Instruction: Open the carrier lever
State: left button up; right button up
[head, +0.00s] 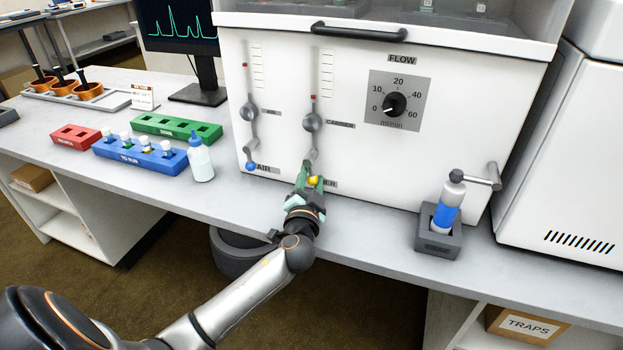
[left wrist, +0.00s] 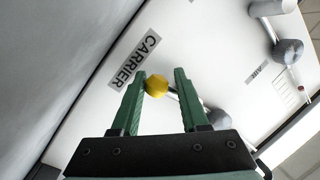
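The carrier lever (head: 309,157) is a grey lever under the right-hand flow tube on the white cabinet's front, ending in a yellow ball knob (head: 314,181). The lever hangs downward. My left gripper (head: 310,178) is at the knob with its green fingers pointing at the panel. In the left wrist view, the yellow knob (left wrist: 157,86) shows between the two open fingers (left wrist: 161,75), with a small gap at the right finger. The CARRIER label (left wrist: 134,60) is beside the knob; in the head view the gripper hides part of it. My right gripper is not in view.
An AIR lever with a blue knob (head: 251,166) hangs left of the carrier lever. A flow dial (head: 394,104) is on the panel. A bottle (head: 201,160) and coloured racks stand left. A vial with a blue band (head: 446,210) sits in a dark holder at right.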

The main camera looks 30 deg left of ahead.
pick_arm(q)
jog(key=shift+d, duration=0.1)
grip_shut()
jog(key=shift+a+f+m+b, duration=0.2)
jog(key=shift+m+b, duration=0.2)
jog(key=shift+m, duration=0.1)
jog(key=shift+s+a+r+m+t, duration=0.1)
jog(key=shift+a+m+t, duration=0.15)
jog(key=shift+m, duration=0.45)
jog(key=shift+r, duration=0.1)
jog(key=shift+o, duration=1.8)
grip_release()
jog(key=shift+o, duration=0.9)
